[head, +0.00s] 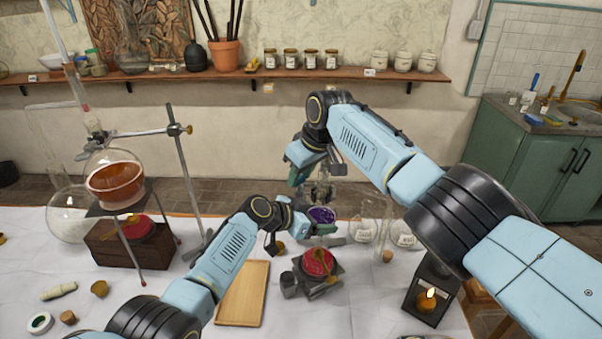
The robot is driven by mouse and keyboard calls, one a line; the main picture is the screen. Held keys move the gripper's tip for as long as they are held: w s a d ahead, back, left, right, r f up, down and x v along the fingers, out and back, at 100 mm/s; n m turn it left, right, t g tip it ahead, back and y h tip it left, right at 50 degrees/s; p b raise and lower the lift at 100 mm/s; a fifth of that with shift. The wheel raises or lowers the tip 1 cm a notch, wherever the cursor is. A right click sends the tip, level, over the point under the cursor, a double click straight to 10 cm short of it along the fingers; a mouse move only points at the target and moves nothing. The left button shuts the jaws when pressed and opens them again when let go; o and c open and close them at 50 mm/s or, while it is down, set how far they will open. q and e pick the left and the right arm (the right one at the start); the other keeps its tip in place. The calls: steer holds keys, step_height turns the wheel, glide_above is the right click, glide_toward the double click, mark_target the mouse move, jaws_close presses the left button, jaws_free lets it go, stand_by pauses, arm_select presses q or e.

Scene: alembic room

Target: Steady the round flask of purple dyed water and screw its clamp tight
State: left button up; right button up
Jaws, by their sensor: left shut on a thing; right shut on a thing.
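The round flask of purple liquid (322,214) stands near the middle of the table, partly hidden by my grippers. My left gripper (312,230) is shut on the flask, reaching in low from the left. My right gripper (318,178) is above it, pointing down, shut on what seems to be the clamp at the flask's neck. The clamp itself is mostly hidden, so I cannot tell how its screw sits. A stand with a red round top (318,262) is just in front of the flask.
A wooden tray (243,293) lies in front. A lit candle lantern (431,296) and clear glassware (362,229) are to the right. A shelf (230,73) runs behind.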

arm_select(q)
steer(key=shift+f, duration=0.1)
arm_select(e)
steer(key=shift+n, duration=0.6)
steer(key=shift+w, duration=0.1)
steer(key=o, duration=1)
steer(key=shift+r, duration=0.1)
steer(key=v, duration=1.2)
steer(key=shift+w+d, duration=0.1)
steer(key=shift+d, duration=0.15)
arm_select(q)
steer(key=o, duration=0.5)
